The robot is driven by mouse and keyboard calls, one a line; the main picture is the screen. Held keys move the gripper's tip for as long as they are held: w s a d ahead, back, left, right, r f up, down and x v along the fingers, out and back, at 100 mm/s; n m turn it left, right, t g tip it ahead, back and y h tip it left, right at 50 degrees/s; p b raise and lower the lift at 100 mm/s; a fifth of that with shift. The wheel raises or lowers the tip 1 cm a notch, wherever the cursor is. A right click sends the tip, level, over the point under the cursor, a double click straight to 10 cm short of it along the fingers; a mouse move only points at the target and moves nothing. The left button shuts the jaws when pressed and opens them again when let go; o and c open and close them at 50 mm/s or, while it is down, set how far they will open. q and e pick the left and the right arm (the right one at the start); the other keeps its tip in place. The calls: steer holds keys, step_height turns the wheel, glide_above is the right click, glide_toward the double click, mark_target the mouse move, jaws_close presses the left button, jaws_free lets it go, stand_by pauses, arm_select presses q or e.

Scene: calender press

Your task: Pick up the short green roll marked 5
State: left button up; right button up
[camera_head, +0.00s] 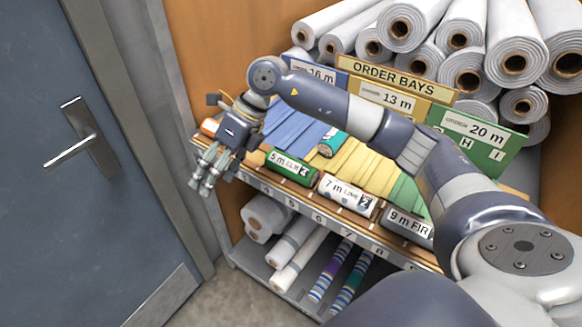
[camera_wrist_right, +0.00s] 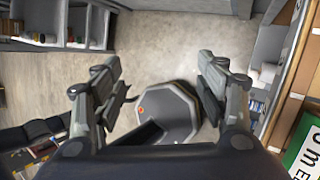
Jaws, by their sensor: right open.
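The short green roll marked 5 (camera_head: 292,167), labelled "5 m ELM", lies on the front ledge of the shelf, above the number strip. My right gripper (camera_head: 200,188) is to the left of it in the head view, apart from it, out over the shelf's left front end with the fingers pointing down. Its two fingers are spread and empty in the right wrist view (camera_wrist_right: 165,95). There, part of a green-edged label (camera_wrist_right: 308,150) shows at the right edge, outside the fingers. My left gripper is not in view.
A white roll marked 7 m (camera_head: 348,195) and a 9 m roll (camera_head: 408,225) lie along the same ledge to the right. A grey door (camera_head: 80,200) stands left. My right arm crosses above the shelf.

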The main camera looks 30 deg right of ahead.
mark_target(292, 161)
steer(key=d+r+h, duration=0.1)
steer(key=d+h, duration=0.1)
steer(key=d, duration=0.3)
steer(key=d+m+h, duration=0.1)
steer(key=d+h, duration=0.1)
steer(key=d, duration=0.4)
steer(key=d+r+h, duration=0.1)
steer(key=d+h, duration=0.1)
steer(key=d, duration=0.4)
steer(key=shift+w+d+r+m+h, duration=0.2)
steer(key=shift+w+r+m+h, duration=0.1)
steer(key=shift+r+m, duration=0.1)
steer(key=shift+g, duration=0.3)
steer(key=f, duration=0.2)
steer(key=d+f+p, duration=0.1)
steer(key=f, duration=0.2)
steer(key=shift+s, duration=0.15)
steer(key=f+p, duration=0.1)
steer(key=f, duration=0.2)
steer(key=f+p, duration=0.1)
steer(key=shift+s+d+f+p, duration=0.15)
steer(key=shift+d+f+p, duration=0.15)
steer(key=shift+f+p, duration=0.05)
steer(key=shift+f, duration=0.45)
steer(key=shift+c, duration=0.3)
steer(key=c, duration=1.1)
